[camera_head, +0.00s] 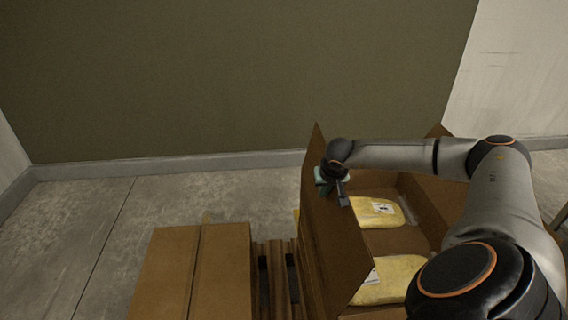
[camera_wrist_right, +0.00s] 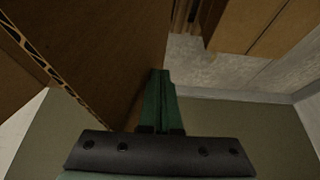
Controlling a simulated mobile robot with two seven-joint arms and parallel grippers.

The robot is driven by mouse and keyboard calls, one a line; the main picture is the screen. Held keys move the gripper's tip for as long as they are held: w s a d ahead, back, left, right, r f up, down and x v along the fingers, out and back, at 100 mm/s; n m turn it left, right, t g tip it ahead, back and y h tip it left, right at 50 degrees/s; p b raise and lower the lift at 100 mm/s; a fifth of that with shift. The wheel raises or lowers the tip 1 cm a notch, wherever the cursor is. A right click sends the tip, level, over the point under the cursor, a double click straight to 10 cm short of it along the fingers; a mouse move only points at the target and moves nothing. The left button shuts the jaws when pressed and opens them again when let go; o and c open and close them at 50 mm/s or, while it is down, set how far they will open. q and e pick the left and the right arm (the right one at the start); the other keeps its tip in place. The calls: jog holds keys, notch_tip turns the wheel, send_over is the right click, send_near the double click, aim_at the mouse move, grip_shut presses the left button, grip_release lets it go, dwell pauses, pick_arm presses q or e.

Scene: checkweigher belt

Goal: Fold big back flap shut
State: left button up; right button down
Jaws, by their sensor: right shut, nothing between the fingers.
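An open brown cardboard box (camera_head: 408,183) holds yellow bags (camera_head: 378,212) with white labels. A large flap (camera_head: 322,225) stands up along the box's left side. Another flap edge (camera_head: 438,131) shows at the far end, partly behind my arm. My right gripper (camera_head: 343,197) is shut and empty, beside the upper part of the large standing flap. In the right wrist view, the shut green fingers (camera_wrist_right: 160,98) point along a cardboard panel (camera_wrist_right: 95,45) with a corrugated edge. Whether they touch it I cannot tell. My left gripper is not in view.
A closed, taped cardboard box (camera_head: 222,270) stands left of the open box. Wooden pallet slats (camera_head: 277,275) show between them. Bare concrete floor (camera_head: 90,220) lies at the left, with a dark green wall (camera_head: 220,75) behind. My right arm covers the open box's right side.

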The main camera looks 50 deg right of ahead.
jog(key=s+d, duration=0.1)
jog(key=s+d+f, duration=0.1)
jog(key=s+d+b, duration=0.1)
jog(key=d, duration=0.1)
jog(key=shift+s+f, duration=0.2)
jog(key=shift+f, duration=0.05)
jog(key=s+d+f+b, duration=0.4)
jog(key=f, duration=0.3)
jog(key=shift+d, duration=0.35)
dwell(0.4)
